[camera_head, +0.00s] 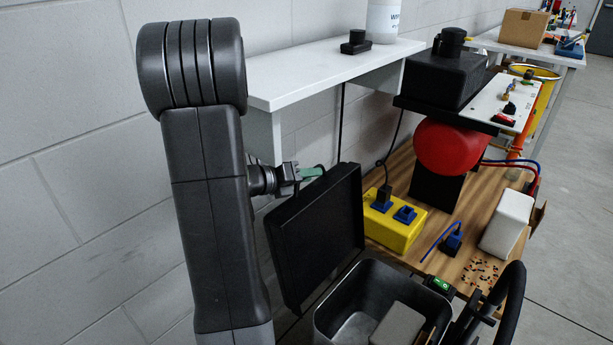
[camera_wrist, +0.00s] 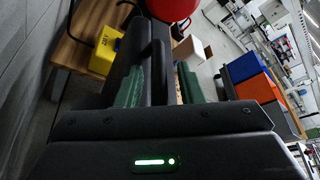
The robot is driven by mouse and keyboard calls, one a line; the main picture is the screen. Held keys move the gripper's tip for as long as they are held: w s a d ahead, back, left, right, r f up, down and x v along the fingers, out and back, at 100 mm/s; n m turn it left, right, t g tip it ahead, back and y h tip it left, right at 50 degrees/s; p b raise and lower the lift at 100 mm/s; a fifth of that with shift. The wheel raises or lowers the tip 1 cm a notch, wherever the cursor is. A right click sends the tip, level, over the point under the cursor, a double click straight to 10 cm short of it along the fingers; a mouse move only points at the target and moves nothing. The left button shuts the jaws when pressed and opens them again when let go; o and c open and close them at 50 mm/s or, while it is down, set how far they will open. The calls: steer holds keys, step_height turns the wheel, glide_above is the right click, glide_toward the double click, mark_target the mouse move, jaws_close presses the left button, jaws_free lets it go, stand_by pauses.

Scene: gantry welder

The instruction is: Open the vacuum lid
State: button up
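The black vacuum lid (camera_head: 322,235) stands raised, tilted steeply up from the open vacuum bin (camera_head: 345,318) in the head view. My gripper (camera_head: 312,173) is at the lid's upper left, on its outer side, with its fingertips partly hidden behind the lid. In the wrist view my gripper (camera_wrist: 160,88) has its two green fingers apart, one on each side of the black lid handle (camera_wrist: 158,65). A gap shows between the handle and the right finger; I cannot tell whether the left finger touches it. The dark lid (camera_wrist: 124,60) lies just beyond.
A yellow box (camera_head: 393,232) with blue sockets sits on the wooden bench right of the lid. A white shelf (camera_head: 325,72) and the wall are close to my arm. A black hose (camera_head: 511,300) curves at right.

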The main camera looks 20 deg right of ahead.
jaws_close()
steer(key=s+d+r+m+b, duration=0.1)
steer(key=s+d+b, duration=0.1)
steer(key=s, duration=0.4)
steer(key=shift+s+d+r+m+t+y, duration=0.2)
steer(key=shift+d+r+m+t+y, duration=0.15)
steer(key=shift+d, duration=0.55)
steer(key=shift+f, duration=0.1)
jaws_free()
steer(key=p+v, duration=0.4)
steer(key=v, duration=1)
steer(key=shift+d, duration=0.1)
